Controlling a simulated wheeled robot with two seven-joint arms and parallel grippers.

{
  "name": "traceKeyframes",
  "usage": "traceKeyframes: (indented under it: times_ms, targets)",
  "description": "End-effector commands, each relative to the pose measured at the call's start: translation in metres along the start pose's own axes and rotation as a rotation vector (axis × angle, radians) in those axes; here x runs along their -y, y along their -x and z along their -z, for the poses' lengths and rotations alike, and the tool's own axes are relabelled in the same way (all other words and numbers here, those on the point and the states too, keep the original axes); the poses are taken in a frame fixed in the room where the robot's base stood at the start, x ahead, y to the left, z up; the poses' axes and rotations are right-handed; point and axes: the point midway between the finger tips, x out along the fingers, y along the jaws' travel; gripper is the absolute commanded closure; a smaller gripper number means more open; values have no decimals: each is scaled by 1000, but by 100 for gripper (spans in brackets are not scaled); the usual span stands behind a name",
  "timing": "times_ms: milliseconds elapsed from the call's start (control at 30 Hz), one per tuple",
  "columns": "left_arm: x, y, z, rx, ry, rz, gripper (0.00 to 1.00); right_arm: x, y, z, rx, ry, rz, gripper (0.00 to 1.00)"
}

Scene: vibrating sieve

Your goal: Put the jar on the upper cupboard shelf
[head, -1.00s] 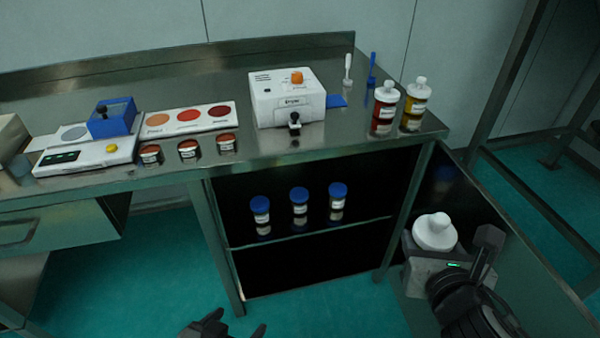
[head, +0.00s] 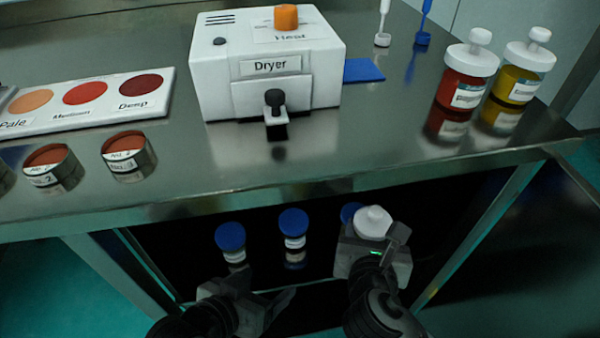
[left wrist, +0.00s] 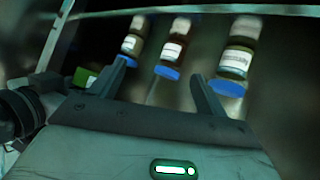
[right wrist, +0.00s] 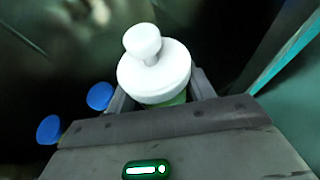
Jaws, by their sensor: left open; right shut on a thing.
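The jar, with a white knobbed lid (head: 373,222), is held by my right gripper (head: 370,248) in front of the open cupboard. In the right wrist view its lid (right wrist: 153,70) is between the fingers, with a little green body below; the rest is hidden. My left gripper (head: 258,295) is open and empty, low in front of the cupboard. Blue-capped jars stand on the cupboard shelf: left (head: 230,237), middle (head: 293,222) and right (head: 350,212), the last partly hidden behind the held jar. The left wrist view shows them beyond the open fingers (left wrist: 157,75).
The steel bench top (head: 400,165) overhangs the cupboard. On it are a white dryer (head: 215,85), a colour card (head: 120,118), small sample tins (head: 128,155), and red (head: 465,85) and yellow (head: 522,80) jars. The cupboard's right post (head: 480,235) is right of the held jar.

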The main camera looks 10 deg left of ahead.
Motion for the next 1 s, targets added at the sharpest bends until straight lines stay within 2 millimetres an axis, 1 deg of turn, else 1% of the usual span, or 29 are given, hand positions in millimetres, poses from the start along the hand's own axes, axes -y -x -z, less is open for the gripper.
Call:
traceKeyframes:
  times_ms: [33, 200, 267, 367, 467, 567, 733, 767, 800, 900, 1000]
  targets:
    - [0, -2, -4, 0, 1, -3, 25, -3, -2, 5, 4, 0, -2, 100]
    - [-1, -2, -3, 1, 2, -6, 25, -5, -2, 6, 5, 2, -3, 100]
    - [-1, -3, -3, 2, 2, -6, 25, -4, -3, 6, 5, 2, -3, 100]
    - [0, -7, -7, 9, 2, -9, 25, 2, -11, 8, 6, 4, 0, 100]
    - [0, -15, -16, 25, 3, -16, 25, 13, -27, 10, 7, 4, 1, 100]
    - [0, -24, -25, 47, 4, -26, 25, 28, -48, 13, 8, 4, 2, 100]
    - [-4, -25, -18, -19, -4, -41, 25, 53, -85, 18, 7, 5, 2, 100]
    - [-4, -25, -18, -32, -5, -44, 25, 57, -92, 21, 6, 5, 1, 100]
    - [-7, -24, -14, -61, -8, -52, 25, 60, -100, 30, 3, 5, 1, 100]
    - [-11, -21, -7, -114, -13, -65, 25, 69, -116, 40, 4, 4, 0, 100]
    - [-13, -19, -1, -150, -15, -74, 25, 75, -127, 46, 5, 2, 0, 100]
